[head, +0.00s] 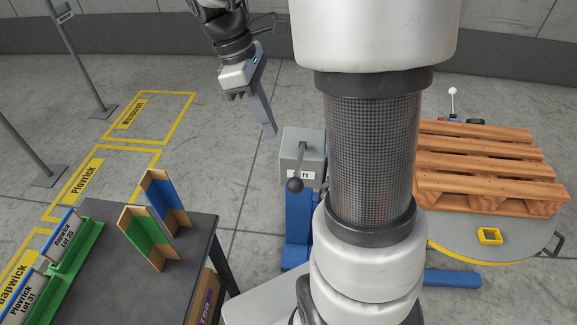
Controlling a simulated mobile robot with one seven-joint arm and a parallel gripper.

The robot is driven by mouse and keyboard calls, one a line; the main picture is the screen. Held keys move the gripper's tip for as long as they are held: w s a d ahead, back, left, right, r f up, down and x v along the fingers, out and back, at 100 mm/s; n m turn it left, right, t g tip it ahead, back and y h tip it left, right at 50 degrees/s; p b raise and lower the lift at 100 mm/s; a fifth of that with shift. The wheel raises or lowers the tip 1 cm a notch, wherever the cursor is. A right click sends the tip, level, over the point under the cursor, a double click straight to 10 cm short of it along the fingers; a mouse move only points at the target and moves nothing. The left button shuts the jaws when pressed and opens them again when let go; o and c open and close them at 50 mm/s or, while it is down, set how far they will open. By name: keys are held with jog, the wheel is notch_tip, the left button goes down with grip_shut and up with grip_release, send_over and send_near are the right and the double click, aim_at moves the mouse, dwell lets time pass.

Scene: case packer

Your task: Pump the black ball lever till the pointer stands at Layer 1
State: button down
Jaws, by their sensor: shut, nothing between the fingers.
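The black ball lever (295,184) hangs down at the front of a grey box (297,142) on a blue post (298,215). Its dark rod runs up from the ball along the box face. My gripper (269,130) is shut and empty, above and to the left of the lever, apart from it. A white label (304,175) beside the ball is mostly hidden, with only "fr" readable. I cannot make out the pointer or a Layer 1 mark; my own arm covers the area to the right of the box.
A wooden pallet (480,140) lies on a round grey platform (470,245) at the right, with a yellow square piece (489,236) near its front. A dark table (190,250) with blue and green holders stands at the left front. Yellow-marked floor bays lie at the left.

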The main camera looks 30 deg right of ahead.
aim_at(292, 179)
jog(key=x, duration=1.4)
